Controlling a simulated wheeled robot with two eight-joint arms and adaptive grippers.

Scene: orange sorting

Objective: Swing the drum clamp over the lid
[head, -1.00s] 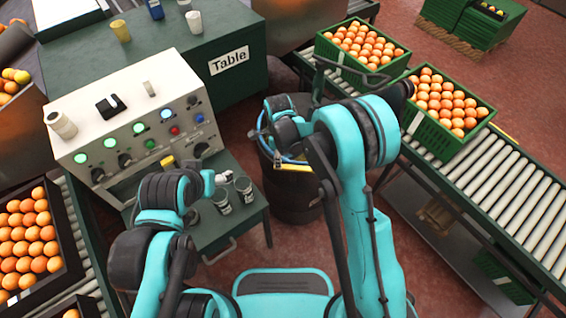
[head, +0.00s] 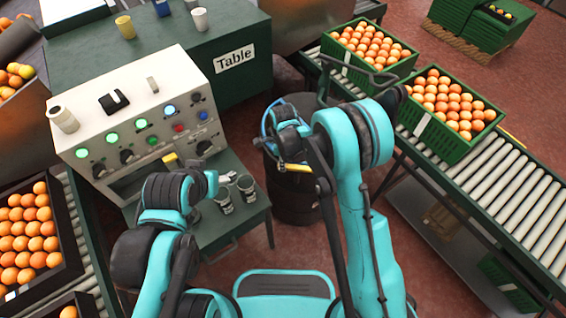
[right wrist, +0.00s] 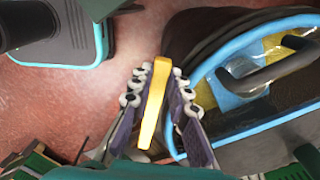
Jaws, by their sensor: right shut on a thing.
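The dark drum (head: 298,208) stands on the floor in the middle of the head view, partly behind my right arm. A blue rim shows near its top; in the right wrist view the dark lid (right wrist: 228,123) has this blue rim and a black handle (right wrist: 285,68). My right gripper (right wrist: 160,108) is shut on the yellow clamp bar (right wrist: 154,100), beside the lid's edge. The bar also shows in the head view (head: 297,168). Whether the clamp lies over the lid is unclear.
A white control box (head: 140,115) with lit buttons and a small green table (head: 235,215) with cups stand left of the drum. A roller conveyor (head: 490,195) with green orange crates (head: 450,150) runs on the right. Red floor is open around the drum.

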